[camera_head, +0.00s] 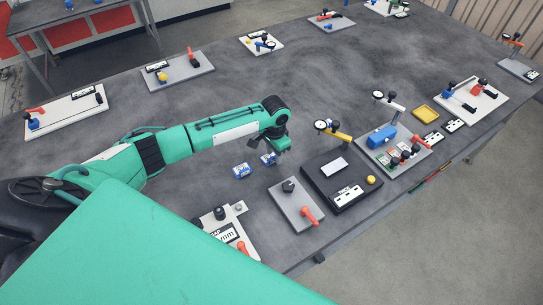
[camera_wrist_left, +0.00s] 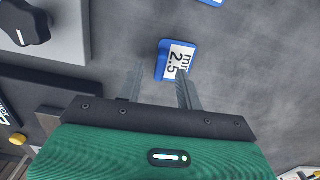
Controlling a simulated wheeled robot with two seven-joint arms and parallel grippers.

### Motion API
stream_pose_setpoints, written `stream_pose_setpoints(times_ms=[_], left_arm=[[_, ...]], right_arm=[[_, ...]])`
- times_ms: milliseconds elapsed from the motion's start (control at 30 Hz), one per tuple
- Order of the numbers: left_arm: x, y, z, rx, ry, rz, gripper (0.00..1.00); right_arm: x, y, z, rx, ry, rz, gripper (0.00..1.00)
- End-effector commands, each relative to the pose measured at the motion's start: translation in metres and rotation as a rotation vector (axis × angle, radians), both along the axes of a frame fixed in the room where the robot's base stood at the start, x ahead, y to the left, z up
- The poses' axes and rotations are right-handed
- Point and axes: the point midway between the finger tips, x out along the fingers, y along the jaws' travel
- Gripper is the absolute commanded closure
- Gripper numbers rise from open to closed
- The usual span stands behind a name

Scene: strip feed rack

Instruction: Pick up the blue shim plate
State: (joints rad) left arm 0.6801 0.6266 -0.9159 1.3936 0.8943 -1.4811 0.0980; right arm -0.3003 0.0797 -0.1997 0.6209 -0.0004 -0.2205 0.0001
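A blue shim plate (camera_wrist_left: 175,60) with a white label reading 2.5 mm lies flat on the grey table in the left wrist view. In the head view this plate (camera_head: 268,159) lies just under and beside my left gripper (camera_head: 280,147). In the left wrist view my left gripper (camera_wrist_left: 160,71) is open and empty. Its right fingertip overlaps the plate's label in the picture; I cannot tell whether it touches. A second blue plate (camera_head: 242,170) lies to the left in the head view, and its edge shows at the top of the wrist view (camera_wrist_left: 212,2). My right gripper is not in view.
A grey plate with a black knob and red handle (camera_head: 295,207) stands close by on the right. A black block with a dial gauge (camera_head: 338,180) is beyond it. Several other fixtures stand around the table. The table left of the blue plates is clear.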

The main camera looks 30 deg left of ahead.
Motion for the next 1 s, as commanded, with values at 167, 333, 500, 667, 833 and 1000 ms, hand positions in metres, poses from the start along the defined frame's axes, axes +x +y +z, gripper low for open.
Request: stream_pose_setpoints(times_ms=[167, 333, 500, 667, 833, 1000], left_arm=[[-0.0001, -0.0004, -0.0089, 0.000, -0.001, -0.002, 0.64], [-0.0001, -0.0003, -0.0089, 0.000, -0.001, -0.002, 0.68], [-0.0001, -0.0002, -0.0086, 0.001, 0.000, -0.001, 1.00], [0.0000, -0.0001, -0.0083, 0.000, -0.001, -0.001, 1.00], [0.0002, -0.0001, -0.0077, 0.000, -0.001, -0.001, 1.00], [0.0006, 0.0004, 0.0008, 0.000, -0.001, 0.000, 1.00]], right_arm=[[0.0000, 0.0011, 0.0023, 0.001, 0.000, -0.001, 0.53], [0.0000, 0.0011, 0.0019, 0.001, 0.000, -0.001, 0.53], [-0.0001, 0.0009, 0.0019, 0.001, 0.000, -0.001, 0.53], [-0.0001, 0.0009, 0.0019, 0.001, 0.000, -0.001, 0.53], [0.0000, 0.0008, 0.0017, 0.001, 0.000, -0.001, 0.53], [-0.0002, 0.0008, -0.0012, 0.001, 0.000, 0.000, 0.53]])
